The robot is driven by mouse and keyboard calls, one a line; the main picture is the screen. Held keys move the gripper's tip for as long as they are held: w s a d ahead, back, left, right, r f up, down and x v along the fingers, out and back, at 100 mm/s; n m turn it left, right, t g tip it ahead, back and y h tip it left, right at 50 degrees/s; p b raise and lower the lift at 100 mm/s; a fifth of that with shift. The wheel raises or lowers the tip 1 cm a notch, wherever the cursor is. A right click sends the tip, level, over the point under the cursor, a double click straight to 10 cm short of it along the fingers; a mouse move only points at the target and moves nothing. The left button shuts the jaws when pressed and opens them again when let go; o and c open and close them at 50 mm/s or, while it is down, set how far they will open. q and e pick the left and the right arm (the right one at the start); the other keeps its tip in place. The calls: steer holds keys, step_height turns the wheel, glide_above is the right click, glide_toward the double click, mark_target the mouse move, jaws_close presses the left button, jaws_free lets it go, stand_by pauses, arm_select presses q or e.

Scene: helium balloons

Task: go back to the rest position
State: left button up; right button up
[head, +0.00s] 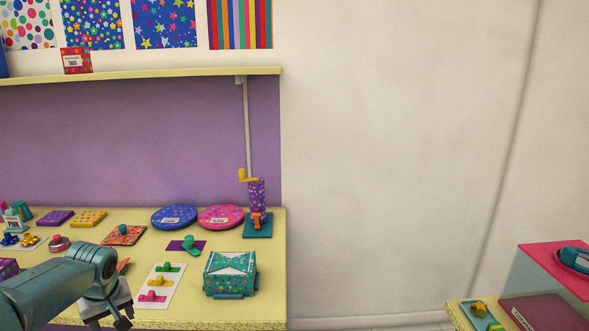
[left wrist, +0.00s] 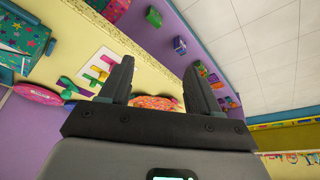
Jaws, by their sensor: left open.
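My left gripper (head: 122,322) comes in from the left in the head view, at the front edge of the yellow table (head: 262,304). In the left wrist view its two fingers (left wrist: 158,90) stand wide apart with nothing held between them. The view past the fingers is tilted, with the table and its items at the left and upper left. My right gripper is not in view.
A green patterned box (head: 230,274), a white card with coloured clips (head: 160,286), and blue (head: 174,217) and pink discs (head: 221,217) stand on the table. A shelf (head: 180,73) runs above. A pink-topped case (head: 560,262) stands at the right. Between them is open room.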

arm_select(q)
steer(key=s+d+f+m+h, duration=0.2)
steer(key=d+f, duration=0.7)
steer(key=f, duration=0.1)
steer(key=s+d+f+m+h, duration=0.2)
steer(key=d+f+m, duration=0.1)
steer(key=d+f, duration=0.6)
steer(key=s+d+f+h, duration=0.1)
steer(key=s+d+f, duration=0.3)
steer(key=s, duration=0.3)
steer(key=s+d+f+m+g+h, duration=0.1)
steer(key=s+d+f, duration=0.3)
steer(key=s, duration=0.4)
steer(key=s+d+f+m+g, duration=0.1)
steer(key=s+d+f, duration=0.3)
steer(key=s, duration=0.3)
steer(key=shift+s+d+h, duration=0.4)
steer(key=shift+d, duration=0.45)
